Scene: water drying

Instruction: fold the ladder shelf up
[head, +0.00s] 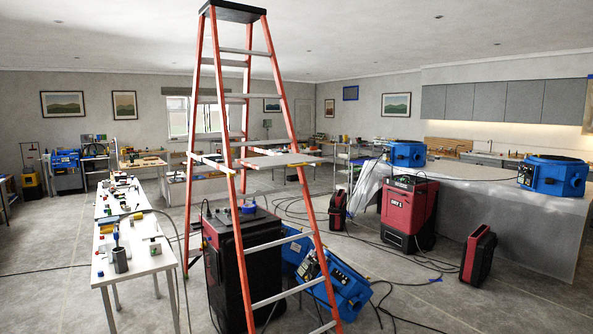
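A tall orange stepladder (281,95) with a black top cap (233,11) and grey rungs stands upright with its legs spread, left of the middle in the head view. Its ladder shelf (281,160), a flat grey panel, lies level about halfway up. The shelf reaches out to the right between the front and rear legs, with yellow parts near it on both sides. The foot of the nearest leg is cut off by the lower edge. My gripper is not in view.
A white table (139,265) with tools is at left. Cables cross the floor. A plastic-draped counter (530,232) fills the right, with red dehumidifiers (408,212) before it.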

